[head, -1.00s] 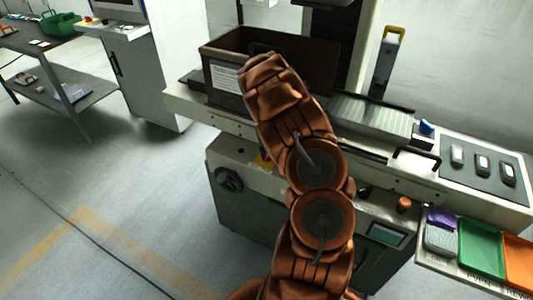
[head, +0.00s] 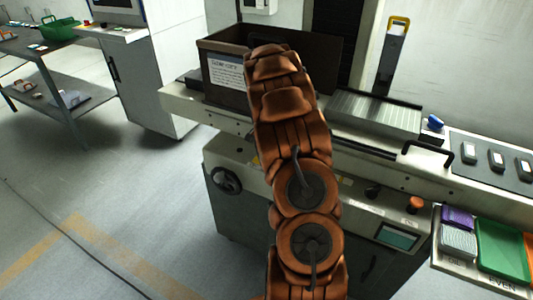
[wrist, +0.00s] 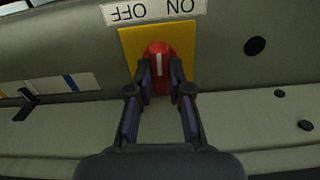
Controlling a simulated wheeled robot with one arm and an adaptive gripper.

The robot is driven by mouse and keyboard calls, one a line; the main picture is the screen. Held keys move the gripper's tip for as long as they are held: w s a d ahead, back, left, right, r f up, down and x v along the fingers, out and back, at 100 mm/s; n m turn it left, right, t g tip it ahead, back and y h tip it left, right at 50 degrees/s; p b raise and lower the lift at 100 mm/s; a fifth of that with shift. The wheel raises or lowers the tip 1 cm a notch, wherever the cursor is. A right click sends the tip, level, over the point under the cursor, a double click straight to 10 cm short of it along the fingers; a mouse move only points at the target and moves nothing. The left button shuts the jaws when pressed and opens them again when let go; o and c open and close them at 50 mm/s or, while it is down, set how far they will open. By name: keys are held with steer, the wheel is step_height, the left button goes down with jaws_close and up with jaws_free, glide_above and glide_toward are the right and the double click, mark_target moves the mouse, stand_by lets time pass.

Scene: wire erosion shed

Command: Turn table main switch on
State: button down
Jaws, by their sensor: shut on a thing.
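The main switch (wrist: 158,60) is a red rotary knob with a white pointer line on a yellow plate (wrist: 130,45). In the wrist view its pointer stands about upright in the picture. A white label (wrist: 155,11) at the plate's edge reads OFF at left and ON at right, upside down. My gripper (wrist: 159,80) is shut on the red knob, one finger on each side. In the head view my copper-coloured arm hides the gripper and the switch; only a sliver of yellow shows beside it.
The machine front carries a black handwheel (head: 226,179), an orange knob (head: 415,203) and a small screen (head: 397,237). A brown box (head: 226,75) stands on its table. Coloured trays (head: 502,250) stick out at right.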

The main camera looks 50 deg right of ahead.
steer(key=m+b, duration=0.1)
steer(key=m, duration=0.3)
steer(key=shift+f+m, duration=0.1)
steer(key=shift+m, duration=0.2)
steer(key=shift+m+b, duration=0.65)
steer(key=shift+m, duration=1.05)
steer(key=c, duration=1.1)
jaws_free()
step_height(320, 180, up, 12)
steer(key=shift+r, duration=0.1)
